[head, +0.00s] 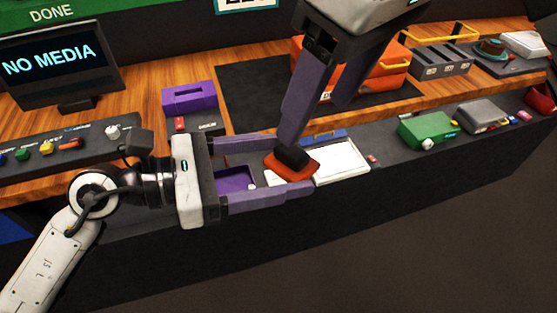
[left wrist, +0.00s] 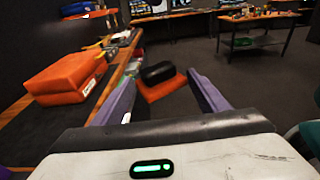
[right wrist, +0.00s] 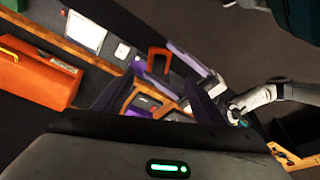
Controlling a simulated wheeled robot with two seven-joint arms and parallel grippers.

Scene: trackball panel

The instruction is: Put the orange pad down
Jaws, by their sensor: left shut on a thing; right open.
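The orange pad (head: 307,166), with a black block on top, is held between the purple fingers of my left gripper (head: 290,167). In the head view it is over the dark panel ledge, left of a white square plate (head: 340,164). In the left wrist view the orange pad (left wrist: 163,91) sits between the fingertips, tilted in the picture. I cannot tell its height over the ledge. My right gripper (head: 316,120) is open, pointing down, and its near finger overlaps the left fingertips and the pad's back edge in the head view.
A purple recess (head: 235,179) lies under my left fingers. An orange case (head: 380,68) with a yellow handle stands on the bench behind my right gripper. A green block (head: 427,130) and grey block (head: 482,115) stand right along the ledge. A monitor (head: 58,62) stands at left.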

